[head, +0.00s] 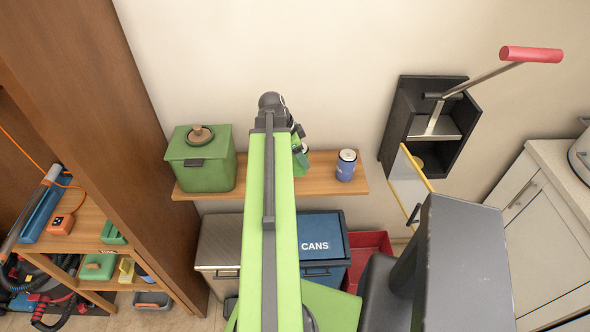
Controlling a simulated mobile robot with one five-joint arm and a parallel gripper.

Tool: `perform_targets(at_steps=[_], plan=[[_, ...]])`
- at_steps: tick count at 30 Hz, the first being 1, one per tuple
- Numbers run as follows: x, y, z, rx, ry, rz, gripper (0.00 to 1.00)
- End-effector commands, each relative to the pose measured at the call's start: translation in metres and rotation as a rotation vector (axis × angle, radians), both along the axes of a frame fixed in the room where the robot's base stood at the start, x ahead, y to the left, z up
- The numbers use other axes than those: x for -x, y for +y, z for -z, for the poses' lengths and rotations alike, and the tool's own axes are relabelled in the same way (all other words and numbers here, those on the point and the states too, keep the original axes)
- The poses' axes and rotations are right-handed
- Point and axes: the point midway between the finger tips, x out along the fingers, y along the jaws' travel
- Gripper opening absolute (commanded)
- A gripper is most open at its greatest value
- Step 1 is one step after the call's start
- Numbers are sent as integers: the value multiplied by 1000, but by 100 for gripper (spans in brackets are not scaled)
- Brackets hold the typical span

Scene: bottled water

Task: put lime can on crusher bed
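A lime-green can (301,160) stands on the wooden wall shelf, partly hidden behind my arm. My gripper (299,140) is at the far end of my green arm, right by the can's top. The arm covers most of it, so I cannot tell whether its fingers are apart or touch the can. The black can crusher (390,128) is mounted on the wall at the right, with a raised lever ending in a red handle (531,54). A silver plate shows inside it. Its clear, yellow-edged door (411,185) stands open, and the crusher bed is mostly hidden behind it.
A blue can (346,166) stands on the shelf (323,184), right of the lime can. A green canister (201,170) sits at the shelf's left. Below are a metal bin (219,242), a blue bin marked CANS (322,231) and a red bin (370,246).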

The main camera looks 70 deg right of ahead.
Motion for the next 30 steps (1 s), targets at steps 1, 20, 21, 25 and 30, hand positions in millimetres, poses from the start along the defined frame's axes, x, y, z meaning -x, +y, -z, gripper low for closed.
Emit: perform_targets(at_steps=[1,20,21,25,30], plan=[[-9,-1,9,0,0,-3,20],[-17,0,50,-1,0,-2,20],[-17,0,49,-1,0,-2,20],[-17,0,50,-1,0,-2,20],[-18,0,52,0,0,-2,66]])
